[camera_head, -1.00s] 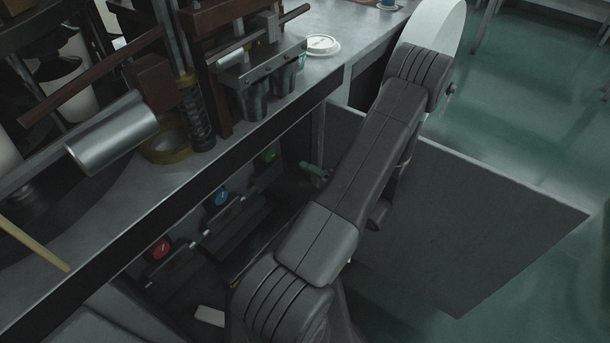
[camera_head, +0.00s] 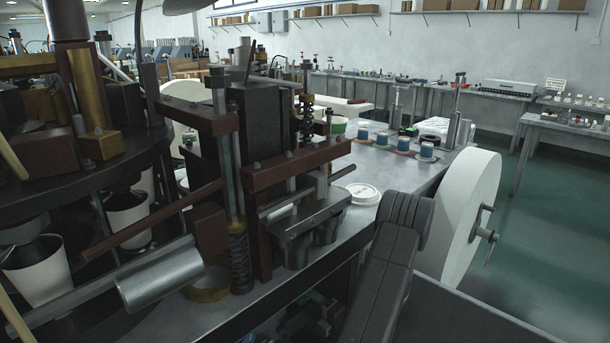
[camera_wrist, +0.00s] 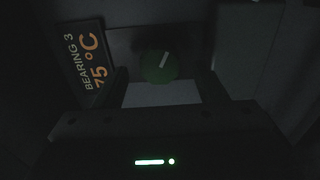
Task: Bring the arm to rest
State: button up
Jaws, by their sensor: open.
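My gripper (camera_wrist: 164,84) is open in the wrist view, its two dark fingers apart with nothing held between them. A green knob (camera_wrist: 158,67) with a pale pointer mark shows just beyond the fingertips, in the gap between them. The mark points up and slightly right. I cannot tell the exact distance between fingers and knob. A dark label (camera_wrist: 84,66) reading "BEARING 3 75 °C" is left of the knob. In the head view my arm reaches down beside the machine table, and my gripper is hidden there.
The cup machine (camera_head: 240,160) fills the left and middle of the head view. A large white reel (camera_head: 468,215) stands right of my arm. Open green floor (camera_head: 545,230) lies to the right.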

jog(key=shift+x, duration=1.25)
